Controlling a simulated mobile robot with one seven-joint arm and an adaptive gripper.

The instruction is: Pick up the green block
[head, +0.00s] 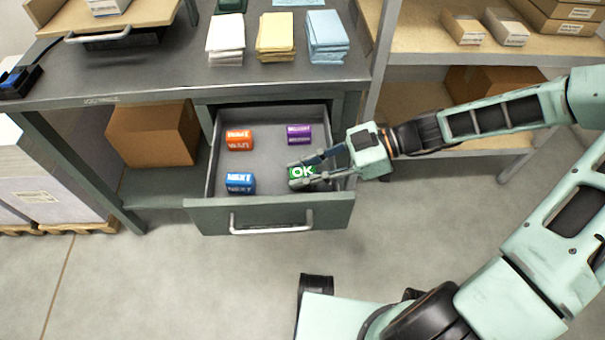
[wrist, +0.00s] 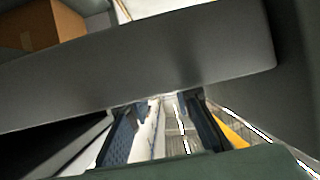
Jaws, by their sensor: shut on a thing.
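The green block (head: 302,171), marked "OK", is at the front right inside the open drawer (head: 270,203). My gripper (head: 303,174) reaches in from the right and is shut on it, with a finger on either side. I cannot tell whether the block touches the drawer floor. In the wrist view my gripper's fingers (wrist: 165,135) show low in the picture, but I cannot make out the block there.
An orange block (head: 239,139), a purple block (head: 299,134) and a blue block (head: 240,182) stand in the drawer. A cardboard box (head: 152,135) stands on the left shelf.

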